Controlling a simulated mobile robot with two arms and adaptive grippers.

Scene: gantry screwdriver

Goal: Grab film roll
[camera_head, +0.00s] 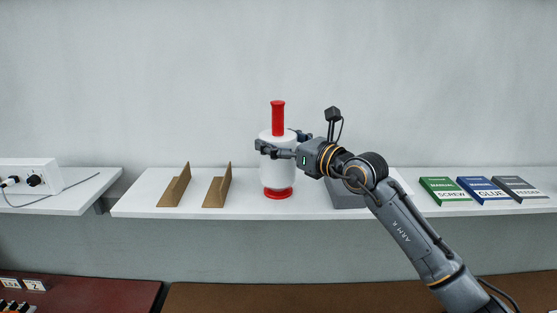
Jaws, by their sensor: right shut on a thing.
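The film roll (278,176) is a white cylinder with a red rod at its top and a red base. It is upright at the middle shelf, and I cannot tell whether its base touches the shelf. My right gripper (272,150) reaches in from the right and is shut on the white body of the roll. The gripper hides part of the roll's middle. My left gripper is out of view.
Two brown angled holders (217,190) stand left of the roll on the white shelf (140,204). A grey block (345,197) is behind my right arm. Green, blue and grey labelled boxes (484,189) lie on the right shelf. A white device (30,176) is at left.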

